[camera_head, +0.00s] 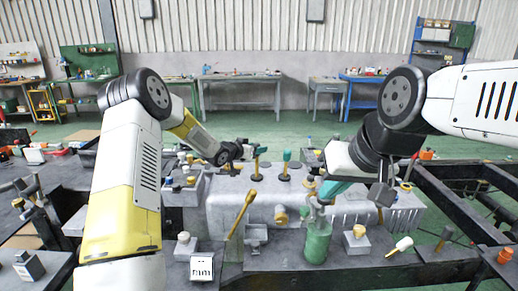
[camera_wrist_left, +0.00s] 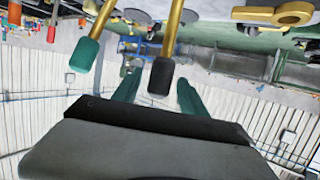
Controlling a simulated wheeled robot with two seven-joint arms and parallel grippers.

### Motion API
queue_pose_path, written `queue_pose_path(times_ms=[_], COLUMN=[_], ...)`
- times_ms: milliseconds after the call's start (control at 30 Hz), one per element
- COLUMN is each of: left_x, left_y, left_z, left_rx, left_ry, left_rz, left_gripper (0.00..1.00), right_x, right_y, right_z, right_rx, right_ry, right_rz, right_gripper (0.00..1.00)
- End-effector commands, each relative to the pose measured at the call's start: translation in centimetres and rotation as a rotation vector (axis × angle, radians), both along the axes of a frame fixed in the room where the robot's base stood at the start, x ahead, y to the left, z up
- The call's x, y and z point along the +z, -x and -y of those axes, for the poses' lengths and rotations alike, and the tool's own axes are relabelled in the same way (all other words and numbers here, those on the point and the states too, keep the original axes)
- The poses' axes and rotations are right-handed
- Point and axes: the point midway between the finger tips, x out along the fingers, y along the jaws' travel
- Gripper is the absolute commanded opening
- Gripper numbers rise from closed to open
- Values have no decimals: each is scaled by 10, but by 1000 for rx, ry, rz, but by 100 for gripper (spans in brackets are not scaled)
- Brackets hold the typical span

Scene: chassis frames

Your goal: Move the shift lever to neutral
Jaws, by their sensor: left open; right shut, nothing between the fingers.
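My left gripper (camera_head: 240,151) is over the back left of the grey block (camera_head: 222,205). In the left wrist view, its green fingers (camera_wrist_left: 158,95) are apart, and the black knob of a gold lever (camera_wrist_left: 160,75) appears between them. I cannot tell whether they touch it. A second gold lever with a teal knob (camera_wrist_left: 84,68) is left of the fingers there. Which lever is the shift lever is unclear. My right gripper (camera_head: 328,190) is shut above a green cylinder (camera_head: 317,243).
A long yellow lever (camera_head: 240,212) leans right in front of the block. Black frame rails (camera_head: 456,190) extend at right. Workbenches line the back wall.

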Motion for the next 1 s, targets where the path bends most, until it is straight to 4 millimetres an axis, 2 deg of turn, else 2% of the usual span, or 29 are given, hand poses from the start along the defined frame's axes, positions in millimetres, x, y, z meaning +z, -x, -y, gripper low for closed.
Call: queue_pose_path(times_ms=[100, 300, 700, 767, 867, 1000], left_x=[6, 12, 16, 24, 46, 87], left_y=[17, 33, 36, 39, 51, 87], left_z=[-12, -23, -25, -28, -40, -70], left_rx=[2, 1, 5, 18, 60, 160], left_ry=[0, 0, -6, -22, -73, -163], left_rz=[-1, -1, -3, -8, -33, -103], left_gripper=[50, 50, 50, 50, 50, 50], right_x=[0, 0, 0, 0, 0, 0], right_y=[0, 0, 0, 0, 0, 0], right_z=[0, 0, 0, 0, 0, 0], right_rx=[0, 0, 0, 0, 0, 0], right_ry=[0, 0, 0, 0, 0, 0], right_rz=[0, 0, 0, 0, 0, 0], right_gripper=[0, 0, 0, 0, 0, 0])
